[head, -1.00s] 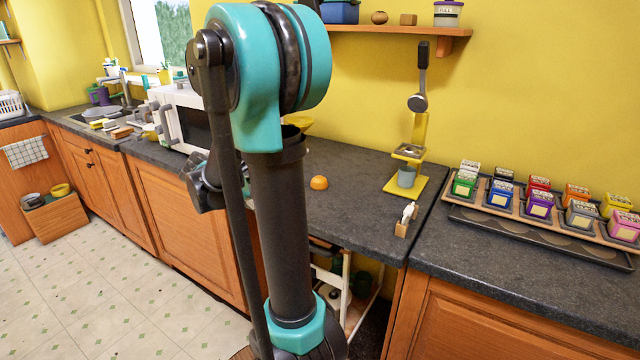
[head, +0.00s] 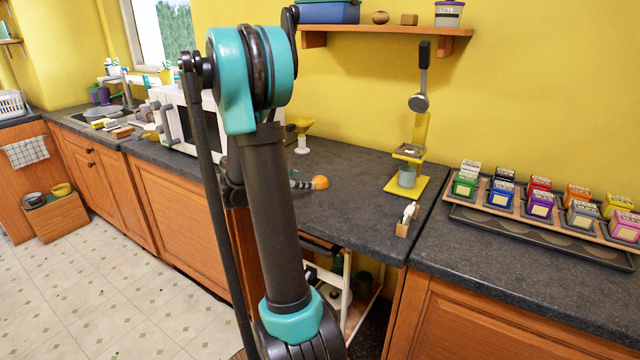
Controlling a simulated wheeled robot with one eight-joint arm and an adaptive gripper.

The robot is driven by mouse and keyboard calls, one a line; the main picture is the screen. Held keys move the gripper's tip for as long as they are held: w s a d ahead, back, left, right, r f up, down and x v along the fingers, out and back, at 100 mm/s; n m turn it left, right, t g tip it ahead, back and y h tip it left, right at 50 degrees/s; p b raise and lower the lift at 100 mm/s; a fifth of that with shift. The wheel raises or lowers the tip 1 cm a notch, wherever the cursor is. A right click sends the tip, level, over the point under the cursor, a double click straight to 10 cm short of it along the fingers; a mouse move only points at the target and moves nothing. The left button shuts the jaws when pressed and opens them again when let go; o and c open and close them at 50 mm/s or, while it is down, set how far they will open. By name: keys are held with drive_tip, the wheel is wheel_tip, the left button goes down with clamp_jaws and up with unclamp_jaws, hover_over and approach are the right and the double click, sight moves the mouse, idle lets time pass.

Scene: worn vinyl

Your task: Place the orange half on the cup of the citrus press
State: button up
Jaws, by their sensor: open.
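The orange half (head: 320,182) lies on the dark counter, left of the citrus press. The yellow citrus press (head: 421,135) stands near the back wall with its dark lever (head: 424,68) raised. Its cup (head: 408,151) sits on the press, above a grey container (head: 407,176) on the yellow base. My gripper (head: 308,184) is open at the left side of the orange half, low over the counter. My arm hides most of the gripper, and I cannot tell whether the fingers touch the orange.
A white microwave (head: 172,125) is left. The counter between orange and press is clear.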

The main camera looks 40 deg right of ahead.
sight(315, 181)
drive_tip(key=shift+x, duration=3.4)
drive_tip(key=shift+s+a+f, duration=0.1)
drive_tip(key=shift+f, duration=0.05)
drive_tip(key=c, duration=1.4)
wheel_tip(315, 181, up, 20)
drive_tip(key=shift+r, duration=0.1)
